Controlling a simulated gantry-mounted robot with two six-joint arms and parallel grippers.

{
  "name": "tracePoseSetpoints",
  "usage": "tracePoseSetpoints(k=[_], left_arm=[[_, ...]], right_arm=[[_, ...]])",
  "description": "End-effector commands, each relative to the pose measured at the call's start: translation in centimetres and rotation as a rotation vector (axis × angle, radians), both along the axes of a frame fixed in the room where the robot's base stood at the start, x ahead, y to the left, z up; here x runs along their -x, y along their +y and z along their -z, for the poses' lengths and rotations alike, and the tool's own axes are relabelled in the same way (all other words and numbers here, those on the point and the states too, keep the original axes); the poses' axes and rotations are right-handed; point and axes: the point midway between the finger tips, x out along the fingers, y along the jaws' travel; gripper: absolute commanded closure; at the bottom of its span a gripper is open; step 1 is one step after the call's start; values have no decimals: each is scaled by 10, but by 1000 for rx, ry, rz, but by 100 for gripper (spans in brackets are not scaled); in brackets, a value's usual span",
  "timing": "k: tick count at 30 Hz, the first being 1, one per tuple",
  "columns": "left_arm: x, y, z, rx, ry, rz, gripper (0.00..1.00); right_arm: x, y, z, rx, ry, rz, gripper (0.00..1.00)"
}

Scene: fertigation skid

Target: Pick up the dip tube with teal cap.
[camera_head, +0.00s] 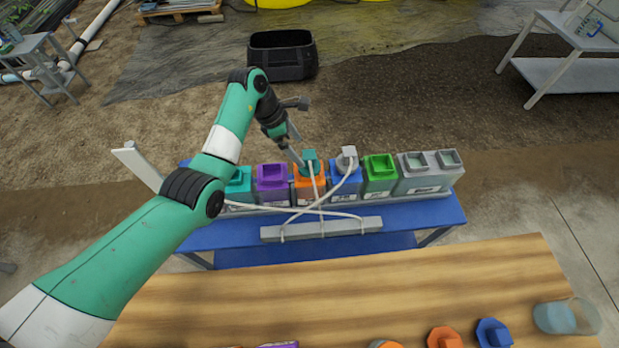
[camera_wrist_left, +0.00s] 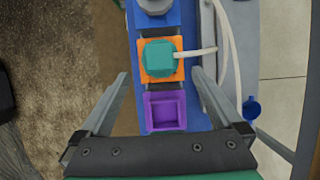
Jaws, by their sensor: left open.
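The dip tube's teal cap (camera_head: 310,155) sits on the orange-topped tank (camera_head: 309,192) in the row, with a white hose attached. In the left wrist view the teal cap (camera_wrist_left: 159,58) is on the orange opening, and its hose runs off to the right. The tube below the cap is hidden. My left gripper (camera_head: 296,151) is above the row beside the cap in the head view. In the left wrist view my left gripper (camera_wrist_left: 160,74) has its fingers spread wide and empty, with the cap just beyond and between the tips. My right gripper is not in view.
A purple tank (camera_head: 271,178) and a blue tank (camera_head: 345,180) with a grey-capped tube (camera_head: 347,153) flank the orange one. White hoses cross to a grey bar (camera_head: 320,228) on the blue bench (camera_head: 230,232). A wooden table (camera_head: 330,290) lies in front.

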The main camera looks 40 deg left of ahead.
Motion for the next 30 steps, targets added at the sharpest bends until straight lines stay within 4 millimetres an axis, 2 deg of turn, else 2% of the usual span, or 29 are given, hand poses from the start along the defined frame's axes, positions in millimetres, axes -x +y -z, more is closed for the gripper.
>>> tracePoseSetpoints(k=[1, 2, 10, 18, 27, 28, 30], left_arm=[[-3, -3, 16, -1, 0, 2, 0], [-5, -4, 21, 0, 0, 2, 0], [-9, -8, 30, -1, -1, 1, 0], [-22, -19, 71, 0, 0, 1, 0], [-25, -21, 73, -1, -2, 0, 0], [-25, -22, 73, -1, -2, 0, 2], [-25, -21, 73, -1, -2, 0, 14]], right_arm=[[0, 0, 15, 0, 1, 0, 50], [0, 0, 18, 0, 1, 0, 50], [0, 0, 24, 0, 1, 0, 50], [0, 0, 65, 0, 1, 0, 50], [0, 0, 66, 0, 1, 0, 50], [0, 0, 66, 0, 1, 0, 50], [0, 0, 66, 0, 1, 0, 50]])
